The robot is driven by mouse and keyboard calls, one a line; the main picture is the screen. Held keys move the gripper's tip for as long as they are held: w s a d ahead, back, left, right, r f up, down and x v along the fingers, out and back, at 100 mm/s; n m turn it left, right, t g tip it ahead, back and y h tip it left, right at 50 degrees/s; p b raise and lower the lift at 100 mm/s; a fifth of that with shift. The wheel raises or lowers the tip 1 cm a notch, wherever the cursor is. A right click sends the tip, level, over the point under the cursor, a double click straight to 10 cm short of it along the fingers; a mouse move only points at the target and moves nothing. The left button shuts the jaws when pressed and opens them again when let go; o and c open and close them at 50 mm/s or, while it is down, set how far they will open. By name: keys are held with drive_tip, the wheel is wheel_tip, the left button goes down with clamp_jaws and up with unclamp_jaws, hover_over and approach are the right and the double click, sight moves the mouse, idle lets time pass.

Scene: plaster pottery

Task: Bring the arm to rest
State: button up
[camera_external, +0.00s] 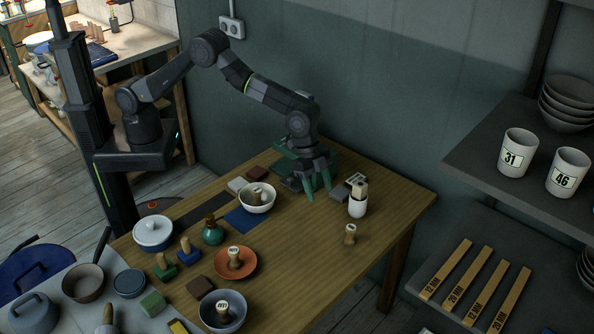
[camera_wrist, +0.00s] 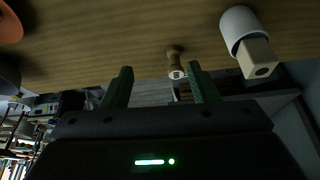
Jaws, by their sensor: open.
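My gripper (camera_external: 318,190) is at the end of my bent arm, over the back part of the wooden table (camera_external: 300,270), with its green fingers pointing down. In the wrist view my gripper (camera_wrist: 160,70) has its two fingers spread apart with nothing held between them. A small wooden stamp (camera_external: 350,236) stands on the table to the right of the gripper; it also shows in the wrist view (camera_wrist: 175,60), beyond the fingers. A white cup (camera_external: 357,209) with a wooden block in it stands right of the gripper; it also shows in the wrist view (camera_wrist: 236,22).
A white bowl (camera_external: 268,206) holding a stamp, an orange saucer (camera_external: 246,268) with a stamp, and a green round bottle (camera_external: 212,236) stand left of the gripper. A lidded white pot (camera_external: 153,243) is farther left. Shelves (camera_external: 470,150) stand right of the table. The table's right front is clear.

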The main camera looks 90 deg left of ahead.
drive_tip(key=s+f+b, duration=0.2)
drive_tip(key=s, duration=0.4)
drive_tip(key=shift+s+b, duration=0.15)
drive_tip(key=shift+b, duration=0.15)
drive_tip(key=shift+d, duration=0.1)
idle(0.8)
